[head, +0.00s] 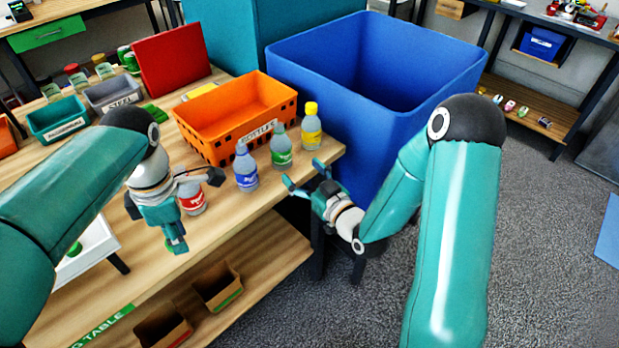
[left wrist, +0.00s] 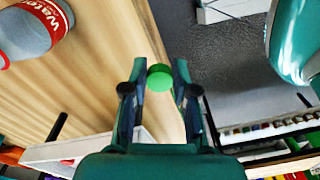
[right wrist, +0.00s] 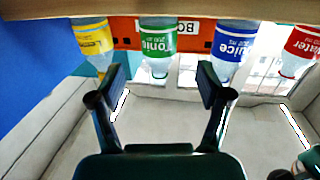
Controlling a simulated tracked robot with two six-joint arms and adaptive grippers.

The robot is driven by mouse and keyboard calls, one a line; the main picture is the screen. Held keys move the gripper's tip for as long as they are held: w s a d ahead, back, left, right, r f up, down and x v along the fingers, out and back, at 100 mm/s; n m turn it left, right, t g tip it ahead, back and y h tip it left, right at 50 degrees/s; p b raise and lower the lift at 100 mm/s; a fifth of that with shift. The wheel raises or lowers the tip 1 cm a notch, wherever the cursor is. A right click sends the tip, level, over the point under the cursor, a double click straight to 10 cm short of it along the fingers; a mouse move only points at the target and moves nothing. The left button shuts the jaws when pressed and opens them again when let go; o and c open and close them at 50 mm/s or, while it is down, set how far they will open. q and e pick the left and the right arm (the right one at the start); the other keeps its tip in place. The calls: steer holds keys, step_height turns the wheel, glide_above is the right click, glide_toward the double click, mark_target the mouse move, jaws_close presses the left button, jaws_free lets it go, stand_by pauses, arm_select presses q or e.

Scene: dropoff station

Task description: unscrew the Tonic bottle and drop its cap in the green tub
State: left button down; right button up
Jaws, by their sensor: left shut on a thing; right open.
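The Tonic bottle (head: 281,151) stands on the table in front of the orange crate, with a green label and no cap visible on its neck; it also shows in the right wrist view (right wrist: 159,42). A green cap (left wrist: 160,78) is pinched between the fingertips of my left gripper (left wrist: 160,72). In the head view my left gripper (head: 174,235) is near the table's front edge, beside the Water bottle (head: 192,198), and its cap is hidden. My right gripper (head: 305,176) is open and empty, just off the table edge near the Tonic bottle. A teal-green tub (head: 57,120) sits at the far left.
The Juice bottle (head: 246,168) and a yellow-capped bottle (head: 311,128) flank the Tonic bottle. Behind are the orange crate (head: 215,140), a grey tub (head: 115,92) and a red panel (head: 172,58). A large blue bin (head: 330,60) stands right of the table. A white tray (head: 100,240) is at the left.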

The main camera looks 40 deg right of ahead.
arm_select(q)
step_height(320, 180, up, 4)
steer(key=p, duration=0.3)
steer(key=shift+r, duration=0.2)
steer(key=shift+r+p, duration=0.6)
arm_select(e)
steer(key=shift+s+a+r, duration=0.1)
steer(key=shift+s+r, duration=0.05)
steer(key=shift+s, duration=1.05)
